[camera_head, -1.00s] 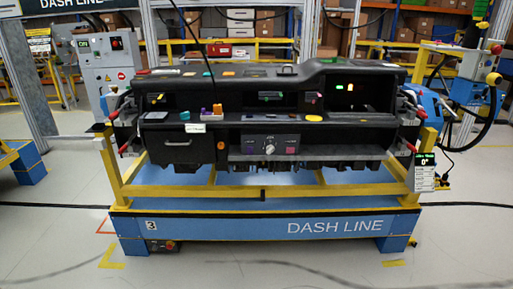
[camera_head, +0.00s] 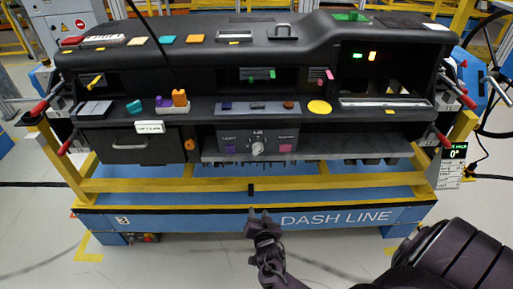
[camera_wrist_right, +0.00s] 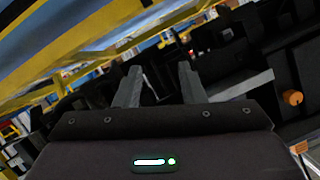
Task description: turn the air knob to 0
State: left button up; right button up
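The light grey round knob (camera_head: 257,148) sits in the middle of a dark control panel (camera_head: 271,139) on the dashboard front, between a purple button and a pink button. I take it as the air knob; the small print above it is too blurred to read surely. My right gripper (camera_head: 260,212) is in front of and below the knob in the head view, apart from it, over the blue beam. In the right wrist view its two fingers (camera_wrist_right: 159,72) stand apart with nothing between them. The knob is not clearly seen there. My left gripper is not in view.
An orange knob (camera_head: 189,144) sits left of the panel and shows in the wrist view (camera_wrist_right: 292,97). A yellow rail (camera_head: 330,184) and blue beam (camera_head: 210,221) run below the dashboard. Red-handled clamps flank it.

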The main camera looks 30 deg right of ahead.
aim_at(259, 151)
jog(key=w+d+r+m+t+h, duration=0.1)
jog(key=w+r+m+h, duration=0.15)
jog(key=r, duration=0.55)
jog(key=w+d+r+m+t+h, duration=0.1)
jog(key=d+r+m, duration=0.15)
jog(key=r, duration=0.65)
jog(key=shift+m, duration=0.4)
jog(key=x, duration=0.2)
jog(key=p+x, duration=0.1)
jog(key=x, duration=0.3)
jog(key=shift+w+a+p, duration=0.25)
jog(key=shift+a+p, duration=0.05)
jog(key=shift+w+d+f, duration=0.15)
jog(key=shift+w+d, duration=0.25)
jog(key=shift+w, duration=0.2)
grip_shut()
